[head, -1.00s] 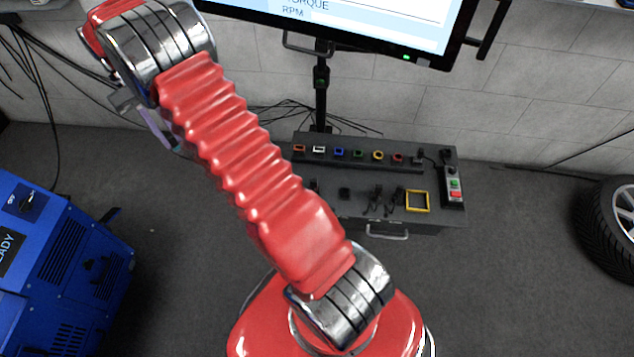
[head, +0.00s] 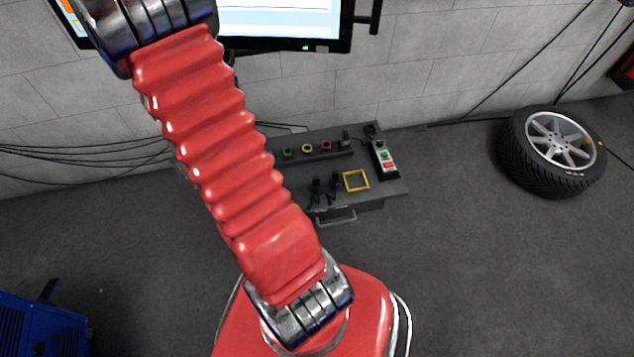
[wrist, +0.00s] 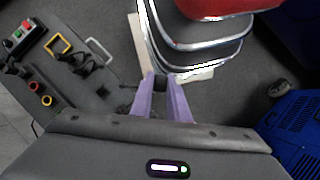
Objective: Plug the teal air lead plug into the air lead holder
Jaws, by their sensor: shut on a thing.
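My gripper (wrist: 161,88) shows in the wrist view, with two purple fingers shut on a small dark thing (wrist: 162,86) at their tips. No teal shows on it, so I cannot tell if it is the air lead plug. The dark console (head: 390,190) stands behind my arm in the head view. A row of coloured sockets (head: 307,148) runs along its back, partly hidden by my arm. I cannot tell which part is the air lead holder. In the wrist view the console (wrist: 88,102) lies left of my gripper, clear of it.
The console top bears a yellow square frame (head: 356,181), small black fittings (head: 325,189) and a button box (head: 384,158). A tyred wheel (head: 553,150) lies at the right. A blue machine (head: 40,328) stands at lower left.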

